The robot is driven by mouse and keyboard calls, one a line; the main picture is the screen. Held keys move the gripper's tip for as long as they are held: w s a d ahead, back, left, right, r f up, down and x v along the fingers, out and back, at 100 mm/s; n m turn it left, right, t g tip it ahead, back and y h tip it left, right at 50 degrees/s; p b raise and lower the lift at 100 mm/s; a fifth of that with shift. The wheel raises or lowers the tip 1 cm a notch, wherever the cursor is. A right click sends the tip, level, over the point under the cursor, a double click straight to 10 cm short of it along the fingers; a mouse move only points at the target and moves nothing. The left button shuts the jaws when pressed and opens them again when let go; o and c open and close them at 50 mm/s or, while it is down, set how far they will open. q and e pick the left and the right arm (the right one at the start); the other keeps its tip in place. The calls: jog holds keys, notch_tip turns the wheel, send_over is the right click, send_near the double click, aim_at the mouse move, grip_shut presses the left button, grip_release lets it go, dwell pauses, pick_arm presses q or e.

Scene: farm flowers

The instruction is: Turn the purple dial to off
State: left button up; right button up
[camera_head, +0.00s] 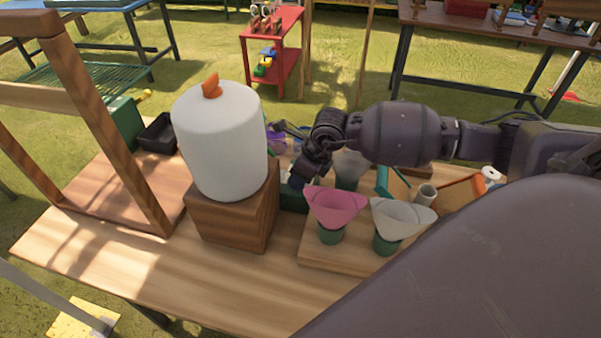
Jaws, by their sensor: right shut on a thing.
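A purple object (276,139), which looks like the dial, shows just right of the white tank. The tank and my gripper hide part of it, so its pointer and any off mark cannot be read. My right gripper (286,128) reaches in from the right, behind the flower cups, with its fingertips at the purple object. It is shut on the purple dial. My left gripper is not in view.
A white tank (222,145) with an orange knob stands on a wooden block (232,218). Pink (335,206) and white (401,219) flower cups stand on a board in front of my right arm. A wooden frame (95,110) rises at left. The table's front (200,285) is clear.

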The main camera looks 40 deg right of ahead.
jog(key=o, duration=0.9)
jog(key=v, duration=1)
jog(key=shift+s+r+p, duration=0.1)
jog(key=shift+r+p, duration=0.2)
jog(key=shift+r, duration=0.1)
